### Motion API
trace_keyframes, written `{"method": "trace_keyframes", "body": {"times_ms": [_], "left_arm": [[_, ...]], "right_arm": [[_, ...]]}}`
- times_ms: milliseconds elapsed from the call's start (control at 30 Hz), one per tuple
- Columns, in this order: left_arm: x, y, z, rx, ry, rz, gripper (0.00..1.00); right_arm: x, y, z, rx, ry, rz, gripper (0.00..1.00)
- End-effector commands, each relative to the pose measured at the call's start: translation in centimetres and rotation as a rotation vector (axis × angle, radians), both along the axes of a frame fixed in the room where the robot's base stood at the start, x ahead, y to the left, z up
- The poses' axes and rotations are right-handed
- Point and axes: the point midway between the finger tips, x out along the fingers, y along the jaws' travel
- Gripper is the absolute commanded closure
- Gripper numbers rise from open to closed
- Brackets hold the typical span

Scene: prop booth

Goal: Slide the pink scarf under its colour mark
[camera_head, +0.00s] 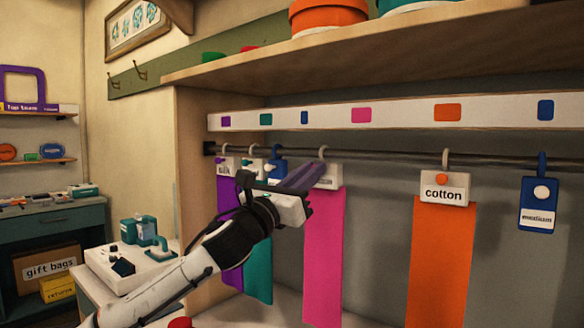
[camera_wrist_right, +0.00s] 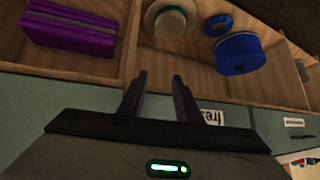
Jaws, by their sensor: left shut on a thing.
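The pink scarf (camera_head: 323,245) hangs from the dark rail (camera_head: 380,158) by a hook with a white tag (camera_head: 329,177). The pink colour mark (camera_head: 361,115) is on the white strip above, to the right of the scarf's hook. My left gripper (camera_head: 316,174) is at the scarf's tag, shut on it; its fingers cover part of the tag. My right gripper (camera_wrist_right: 158,78) shows in the right wrist view with its two fingers apart and nothing between them.
Left of the pink scarf hang a purple scarf (camera_head: 231,195), a teal scarf (camera_head: 259,270) and a blue tag (camera_head: 277,160), close together. An orange scarf (camera_head: 440,260) and another blue tag (camera_head: 539,203) hang to the right. The rail between pink and orange is clear.

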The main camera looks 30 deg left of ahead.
Motion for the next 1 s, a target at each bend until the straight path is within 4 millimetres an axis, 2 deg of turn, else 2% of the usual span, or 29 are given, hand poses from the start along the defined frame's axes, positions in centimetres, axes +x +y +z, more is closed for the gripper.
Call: {"method": "trace_keyframes", "body": {"times_ms": [33,100,200,333,433,700,733,833,1000], "left_arm": [[-0.1,-2.0,0.2,0.0,0.004,-0.009,1.0],[-0.3,-4.1,0.3,-0.002,0.003,-0.01,1.0],[-0.4,-6.5,0.3,-0.002,0.003,-0.007,1.0],[-0.6,-8.4,0.1,-0.004,0.003,-0.004,1.0],[-0.7,-8.9,0.0,-0.002,0.001,-0.002,1.0],[-0.7,-8.9,-0.1,-0.002,0.001,-0.001,1.0],[-0.7,-8.9,-0.1,-0.002,0.001,-0.001,0.84],[-0.7,-8.9,-0.1,-0.002,0.001,-0.001,0.67],[-0.7,-8.9,-0.1,-0.002,0.0,-0.001,0.67]], "right_arm": [[-0.1,-0.1,0.7,0.0,0.003,-0.002,0.69],[-0.3,-0.3,1.0,-0.002,0.009,-0.005,0.69],[-0.5,-0.6,1.5,-0.006,0.013,-0.009,0.69],[-0.5,-0.7,2.0,-0.006,0.009,-0.01,0.69],[-0.4,-0.7,2.1,-0.005,0.008,-0.01,0.69],[-0.4,-0.7,2.1,-0.006,0.009,-0.01,0.69],[-0.4,-0.7,2.1,-0.006,0.009,-0.01,0.69],[-0.4,-0.7,2.1,-0.006,0.009,-0.009,0.69],[-0.4,-0.7,2.1,-0.006,0.01,-0.009,0.69]]}}
